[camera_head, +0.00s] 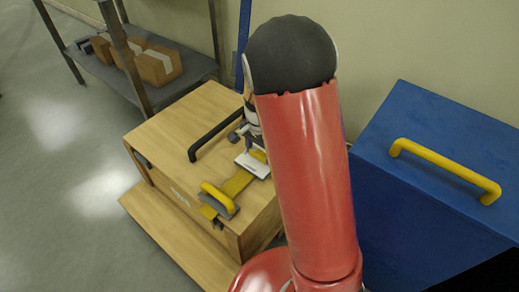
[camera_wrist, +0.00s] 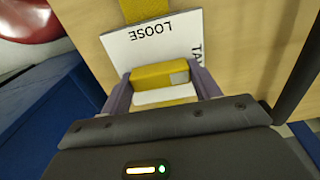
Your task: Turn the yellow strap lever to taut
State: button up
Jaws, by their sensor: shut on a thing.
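The yellow strap lever (camera_wrist: 158,76) sits between my two purple fingertips in the wrist view, with a white strip along its near side. My gripper (camera_wrist: 162,88) is shut on it. A white label plate (camera_wrist: 140,45) lies just beyond, reading LOOSE, with a partly covered word starting "TA" at its right. In the head view the plate (camera_head: 252,164) lies on the wooden crate top, and a bit of yellow shows beside it. My red arm hides much of the gripper there.
The wooden crate (camera_head: 200,115) carries a black handle (camera_head: 215,133), a yellow strap (camera_head: 237,184) and a yellow handle on a grey base (camera_head: 219,197). A blue box (camera_head: 430,130) with a yellow handle (camera_head: 445,165) stands right. A shelf with cardboard boxes (camera_head: 157,66) stands back left.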

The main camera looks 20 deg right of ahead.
aim_at(260, 152)
dwell(0.4)
jog(key=o, duration=1)
jog(key=shift+r+p, duration=0.5)
jog(key=shift+r, duration=3.4)
jog(key=s+r+n+t, duration=0.2)
jog(key=s+r+n, duration=0.1)
jog(key=s+r, duration=0.2)
jog(key=s+r+n+t, duration=0.1)
jog(key=s+r+n, duration=0.3)
jog(key=s, duration=0.5)
jog(key=s+r+n+t, duration=0.2)
jog(key=s+r+n, duration=0.1)
jog(key=s+r, duration=0.3)
jog(key=shift+s+n+t, duration=0.3)
jog(key=shift+s+n, duration=0.1)
jog(key=shift+s, duration=0.7)
